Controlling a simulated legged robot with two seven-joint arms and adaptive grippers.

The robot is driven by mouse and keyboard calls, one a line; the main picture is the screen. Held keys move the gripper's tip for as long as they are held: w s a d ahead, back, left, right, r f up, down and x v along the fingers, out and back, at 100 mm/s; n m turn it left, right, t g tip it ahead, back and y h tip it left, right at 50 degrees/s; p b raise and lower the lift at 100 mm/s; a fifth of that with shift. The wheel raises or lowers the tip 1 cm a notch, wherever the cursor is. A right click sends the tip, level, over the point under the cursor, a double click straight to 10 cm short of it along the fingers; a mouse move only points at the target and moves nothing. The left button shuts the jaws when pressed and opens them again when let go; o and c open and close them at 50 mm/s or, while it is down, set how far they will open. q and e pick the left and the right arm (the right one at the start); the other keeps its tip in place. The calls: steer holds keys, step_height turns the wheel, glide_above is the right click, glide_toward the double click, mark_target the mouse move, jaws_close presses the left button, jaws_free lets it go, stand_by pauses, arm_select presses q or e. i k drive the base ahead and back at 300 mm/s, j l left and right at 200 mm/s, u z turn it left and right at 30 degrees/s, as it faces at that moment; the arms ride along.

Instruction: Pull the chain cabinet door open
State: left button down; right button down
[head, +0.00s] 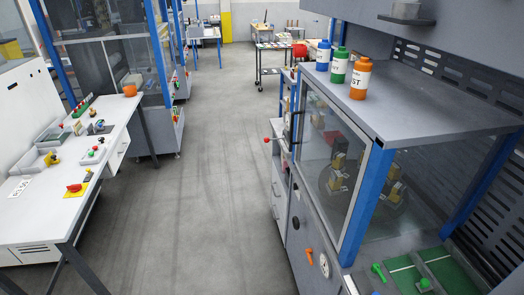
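The cabinet with the chain stands at the right, with a grey top (425,95) and blue corner posts (367,190). Its glazed door (335,165) has a grey frame and faces the aisle. The door appears shut, lying in line with the cabinet front. A dark bar that looks like a handle (297,127) is on the door's far edge. Behind the glass are a round dark wheel and several yellow-brown blocks (338,162). Neither of my grippers is in view.
Blue, green and orange bottles (360,78) stand on the cabinet top. A red-tipped lever (267,140) sticks out into the aisle beyond the door. A white workbench (60,200) with small parts is at the left. The grey aisle floor (210,170) between is clear.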

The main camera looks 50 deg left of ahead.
mark_target(338, 243)
steer(key=u, duration=1.3)
